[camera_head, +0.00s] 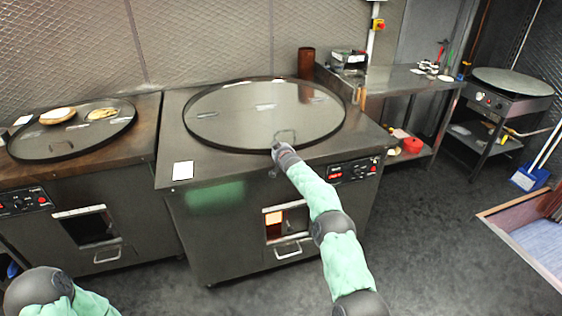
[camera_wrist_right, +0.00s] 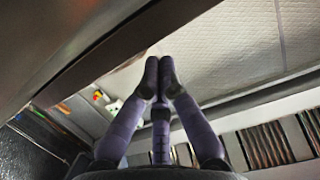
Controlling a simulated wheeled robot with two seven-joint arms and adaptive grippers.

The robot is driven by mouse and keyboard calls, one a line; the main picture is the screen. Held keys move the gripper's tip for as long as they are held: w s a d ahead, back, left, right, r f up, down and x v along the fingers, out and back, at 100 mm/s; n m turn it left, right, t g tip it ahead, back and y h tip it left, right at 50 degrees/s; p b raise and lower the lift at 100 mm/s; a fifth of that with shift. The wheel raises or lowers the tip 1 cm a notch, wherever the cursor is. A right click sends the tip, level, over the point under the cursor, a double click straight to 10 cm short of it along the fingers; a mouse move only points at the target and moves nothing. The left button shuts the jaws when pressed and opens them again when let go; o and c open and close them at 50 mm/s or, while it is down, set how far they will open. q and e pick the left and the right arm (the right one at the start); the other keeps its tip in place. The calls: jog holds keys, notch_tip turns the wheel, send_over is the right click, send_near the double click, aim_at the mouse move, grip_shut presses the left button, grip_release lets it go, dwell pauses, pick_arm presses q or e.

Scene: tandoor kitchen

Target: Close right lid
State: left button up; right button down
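The right lid (camera_head: 230,125) is a large round grey metal disc with a dark rim on top of the middle oven. It looks level; I cannot tell if it is fully seated. Its small loop handle (camera_head: 285,136) is near the front edge. My right gripper (camera_head: 276,152) is at the front rim, just below the handle; contact is unclear. In the right wrist view my right gripper (camera_wrist_right: 158,65) has its fingertips together, with nothing visible between them. Only part of my left arm shows at the bottom left of the head view; its gripper is out of frame.
A second oven at the left has a round lid (camera_head: 50,143) carrying flatbreads (camera_head: 58,115). A white card (camera_head: 183,171) lies on the middle oven's front left corner. A steel table (camera_head: 395,80) stands behind at the right. The floor (camera_head: 430,250) at the right front is clear.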

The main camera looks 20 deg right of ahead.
notch_tip(320, 180, up, 2)
jog(key=shift+s+f+b, duration=0.15)
jog(key=shift+s+b, duration=0.25)
jog(key=shift+b, duration=0.4)
jog(key=shift+s+f+b, duration=0.1)
jog(key=shift+f+b, duration=0.05)
jog(key=shift+b, duration=0.15)
jog(key=shift+s+f+b, duration=0.15)
jog(key=shift+s+b, duration=0.3)
jog(key=shift+s, duration=0.05)
jog(key=shift+s+f, duration=0.55)
jog(key=shift+s, duration=0.2)
jog(key=s+f, duration=0.1)
jog(key=s, duration=0.1)
jog(key=s+f, duration=0.2)
jog(key=shift+s+a+f+p, duration=0.1)
jog(key=shift+f+p, duration=0.05)
jog(key=shift+p, duration=0.25)
